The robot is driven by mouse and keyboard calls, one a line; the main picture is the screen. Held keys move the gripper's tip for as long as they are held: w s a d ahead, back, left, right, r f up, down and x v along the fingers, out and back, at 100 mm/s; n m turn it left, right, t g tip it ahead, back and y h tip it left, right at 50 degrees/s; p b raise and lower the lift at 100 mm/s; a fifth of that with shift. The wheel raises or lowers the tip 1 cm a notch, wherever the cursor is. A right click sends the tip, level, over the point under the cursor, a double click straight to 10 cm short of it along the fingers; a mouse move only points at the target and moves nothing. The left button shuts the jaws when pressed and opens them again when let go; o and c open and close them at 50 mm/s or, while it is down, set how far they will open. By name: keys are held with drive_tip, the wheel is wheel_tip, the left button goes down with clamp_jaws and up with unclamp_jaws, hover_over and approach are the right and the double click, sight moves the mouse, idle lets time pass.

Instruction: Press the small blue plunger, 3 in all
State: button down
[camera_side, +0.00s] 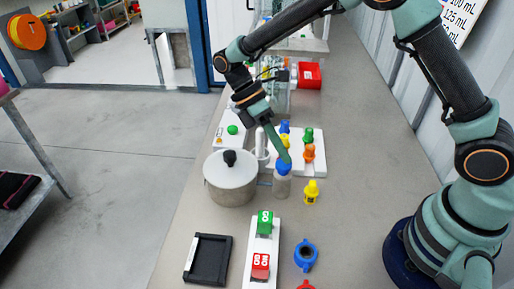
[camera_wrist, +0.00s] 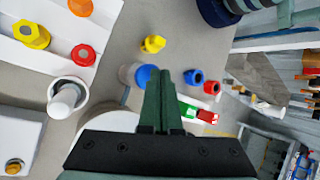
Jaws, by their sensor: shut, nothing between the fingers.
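My gripper (camera_side: 286,158) is shut and empty, pointing down with its tip at a blue top on a clear bottle (camera_side: 282,188). The tip overlaps the blue top (camera_side: 284,169) in the side view; I cannot tell whether they touch. In the wrist view my gripper (camera_wrist: 161,73) partly covers the same blue top (camera_wrist: 147,74). A white board (camera_side: 318,168) behind the bottle carries another blue piece (camera_side: 285,127), with yellow (camera_side: 285,140), green (camera_side: 309,135) and orange (camera_side: 309,152) pieces. Which blue piece is the small plunger is not clear from these views.
In front are a strip with green (camera_side: 265,222) and red (camera_side: 260,266) blocks, a black tray (camera_side: 208,234) and a blue ring (camera_side: 305,255).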

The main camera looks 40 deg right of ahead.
sight(281, 162)
drive_tip(key=shift+f, duration=0.85)
idle(0.7)
idle(0.4)
drive_tip(key=shift+r, duration=1.4)
drive_tip(key=shift+r, duration=0.1)
drive_tip(key=shift+r, duration=2.4)
